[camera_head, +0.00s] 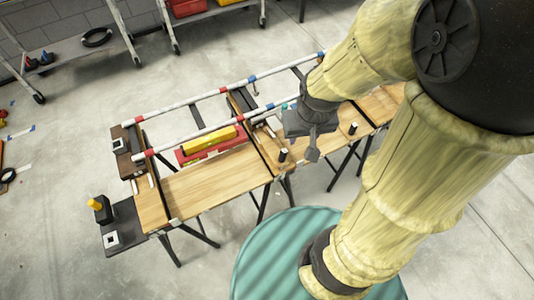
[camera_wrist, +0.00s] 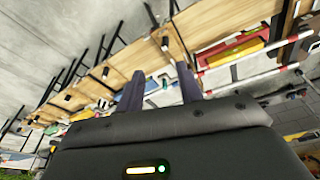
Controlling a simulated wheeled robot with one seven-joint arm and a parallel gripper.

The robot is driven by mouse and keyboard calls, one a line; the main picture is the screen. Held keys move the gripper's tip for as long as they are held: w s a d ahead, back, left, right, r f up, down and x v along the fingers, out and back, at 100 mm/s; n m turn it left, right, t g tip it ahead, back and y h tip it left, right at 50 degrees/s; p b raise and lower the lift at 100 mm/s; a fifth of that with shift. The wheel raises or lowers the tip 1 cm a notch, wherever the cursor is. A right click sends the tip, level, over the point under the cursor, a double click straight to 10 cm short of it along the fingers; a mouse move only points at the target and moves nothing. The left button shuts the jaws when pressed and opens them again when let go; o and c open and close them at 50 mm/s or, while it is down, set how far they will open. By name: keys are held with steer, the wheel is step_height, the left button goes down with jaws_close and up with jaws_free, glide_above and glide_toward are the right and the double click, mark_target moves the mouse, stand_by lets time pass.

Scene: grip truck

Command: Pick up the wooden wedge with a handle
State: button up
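I cannot make out a wooden wedge with a handle for certain in either view; it may be hidden or too small to tell. My gripper (camera_head: 312,148) hangs above the right part of the workbench (camera_head: 215,183) in the head view, pointing down. In the wrist view, the two dark fingers of my gripper (camera_wrist: 160,88) stand apart with nothing seen between them, so it is open. My arm covers the right end of the bench in the head view.
A black block with a yellow knob (camera_head: 99,207) sits on a dark plate at the left. Shelving carts (camera_head: 75,48) stand behind.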

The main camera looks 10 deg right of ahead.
steer(key=o, duration=0.3)
steer(key=m+g+b, duration=0.2)
steer(key=m+b, duration=0.3)
steer(key=m, duration=0.3)
glide_above(286, 152)
steer(key=d, duration=0.1)
step_height(286, 152, down, 14)
steer(key=shift+s+r+y, duration=0.25)
steer(key=shift+s+y, duration=0.15)
steer(key=shift+f, duration=0.1)
steer(key=f, duration=0.8)
steer(key=f+b, duration=0.1)
steer(key=f, duration=0.3)
steer(key=shift+w+a, duration=0.3)
steer(key=shift+a, duration=0.1)
